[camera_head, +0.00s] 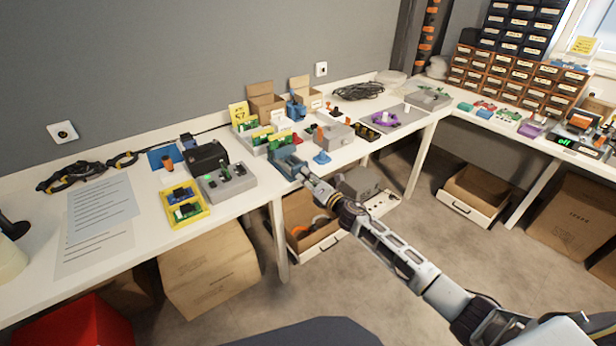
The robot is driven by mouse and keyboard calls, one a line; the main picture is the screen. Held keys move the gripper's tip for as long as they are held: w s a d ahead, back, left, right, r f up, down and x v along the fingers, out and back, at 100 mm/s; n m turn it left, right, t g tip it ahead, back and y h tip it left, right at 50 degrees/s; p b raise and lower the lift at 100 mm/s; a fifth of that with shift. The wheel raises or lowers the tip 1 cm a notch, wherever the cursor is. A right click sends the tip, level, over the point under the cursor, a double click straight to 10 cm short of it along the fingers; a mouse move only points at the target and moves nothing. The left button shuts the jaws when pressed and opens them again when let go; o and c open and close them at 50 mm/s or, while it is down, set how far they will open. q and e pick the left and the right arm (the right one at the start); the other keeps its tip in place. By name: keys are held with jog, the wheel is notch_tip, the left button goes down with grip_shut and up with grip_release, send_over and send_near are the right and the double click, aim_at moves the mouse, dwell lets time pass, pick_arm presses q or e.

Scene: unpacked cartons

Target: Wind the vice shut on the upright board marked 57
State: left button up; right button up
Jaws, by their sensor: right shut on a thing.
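The blue-grey vice (287,162) stands at the front edge of the white bench, near the middle of the view. A green board (281,141) stands upright at the vice; its marking is too small to read, and I cannot tell how closely the jaws meet it. My right gripper (307,178) reaches up from the lower right to the front of the vice. It is shut on what appears to be the vice's handle, which the gripper mostly hides. My left gripper is out of view.
A yellow card (238,111) stands behind the vice by a tray of green boards (262,134). A grey box with joysticks (227,182) and a yellow tray (185,205) lie left. A blue stand (322,157) and grey box (336,134) are close on the right.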

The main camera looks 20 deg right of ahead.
jog(key=m+p, duration=0.3)
jog(key=m, duration=0.3)
jog(key=shift+m, duration=0.4)
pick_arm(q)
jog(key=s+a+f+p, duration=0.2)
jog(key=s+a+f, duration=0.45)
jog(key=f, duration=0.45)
pick_arm(e)
jog(key=m, duration=0.4)
jog(key=m+p, duration=0.4)
jog(key=m, duration=0.3)
jog(key=shift+m, duration=0.4)
jog(key=m+p, duration=0.1)
jog(key=m, duration=0.2)
jog(key=shift+f+m, duration=0.1)
jog(key=shift+m, duration=0.2)
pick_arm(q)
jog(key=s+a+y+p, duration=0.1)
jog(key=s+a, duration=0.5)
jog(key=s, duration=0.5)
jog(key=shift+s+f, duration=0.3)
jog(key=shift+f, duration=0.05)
pick_arm(e)
jog(key=shift+m, duration=1.6)
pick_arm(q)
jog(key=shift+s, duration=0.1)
pick_arm(e)
jog(key=shift+s, duration=0.1)
